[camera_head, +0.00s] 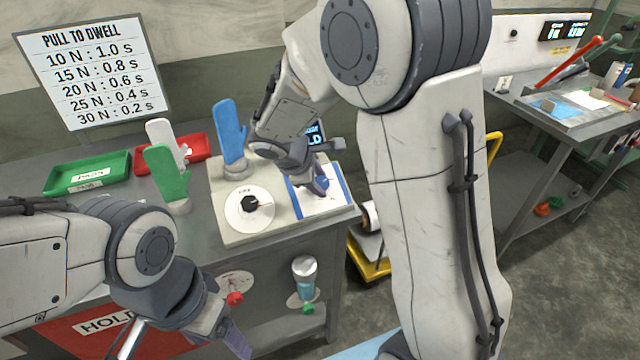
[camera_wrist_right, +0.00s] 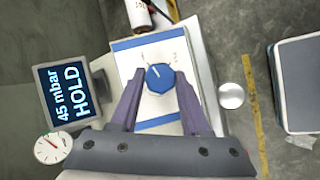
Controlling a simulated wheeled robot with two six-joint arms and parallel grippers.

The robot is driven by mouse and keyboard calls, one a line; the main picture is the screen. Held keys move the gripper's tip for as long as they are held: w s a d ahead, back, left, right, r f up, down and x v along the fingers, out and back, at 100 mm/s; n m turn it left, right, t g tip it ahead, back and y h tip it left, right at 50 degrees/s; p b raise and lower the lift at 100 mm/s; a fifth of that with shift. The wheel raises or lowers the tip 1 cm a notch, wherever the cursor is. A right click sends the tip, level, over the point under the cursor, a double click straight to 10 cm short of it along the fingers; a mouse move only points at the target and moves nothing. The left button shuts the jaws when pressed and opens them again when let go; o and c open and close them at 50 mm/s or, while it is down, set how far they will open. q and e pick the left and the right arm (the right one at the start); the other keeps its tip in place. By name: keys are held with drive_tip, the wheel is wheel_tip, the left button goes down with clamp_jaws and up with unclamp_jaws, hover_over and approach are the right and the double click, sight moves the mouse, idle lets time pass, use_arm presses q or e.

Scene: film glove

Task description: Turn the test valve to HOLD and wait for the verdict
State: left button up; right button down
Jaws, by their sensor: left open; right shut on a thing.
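The blue valve knob (camera_wrist_right: 159,77) sits on a white plate with blue stripes, its white pointer line aimed up and left in the right wrist view. My right gripper (camera_head: 320,183) is shut on it, with a purple finger on each side. The display (camera_wrist_right: 66,92) reads "45 mbar HOLD"; in the head view the display (camera_head: 315,133) is partly covered by my right arm. A blue glove (camera_head: 230,130) stands upright on the test unit behind a black knob (camera_head: 250,203) on a white dial. My left gripper (camera_head: 225,330) is open and empty near the bench front.
A green glove (camera_head: 168,172) and a white glove (camera_head: 160,134) stand upright near a green tray (camera_head: 85,175) and a red tray (camera_head: 190,150). A red panel marked HOLD (camera_head: 75,338) is at the lower left. A second bench (camera_head: 500,92) is on the right, beyond open floor.

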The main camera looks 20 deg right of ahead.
drive_tip(key=shift+w, duration=0.1)
idle(0.3)
drive_tip(key=shift+c, duration=1.9)
unclamp_jaws()
drive_tip(key=v, duration=1)
drive_tip(key=shift+r, duration=0.2)
drive_tip(key=shift+a, duration=0.15)
drive_tip(key=s+a+f+m+g+y, duration=0.1)
drive_tip(key=s+a+f+m+y, duration=0.1)
drive_tip(key=s, duration=0.6)
drive_tip(key=s+a+f+m+g+y, duration=0.1)
drive_tip(key=s+a+f+m+y, duration=0.1)
drive_tip(key=s+a, duration=0.3)
drive_tip(key=s+a+f+m+g+y, duration=0.1)
drive_tip(key=s+a+f+y, duration=0.1)
drive_tip(key=s, duration=0.9)
drive_tip(key=shift+s+a+m+g+y, duration=0.3)
drive_tip(key=shift+s+a+m+g, duration=0.1)
drive_tip(key=shift+a, duration=0.4)
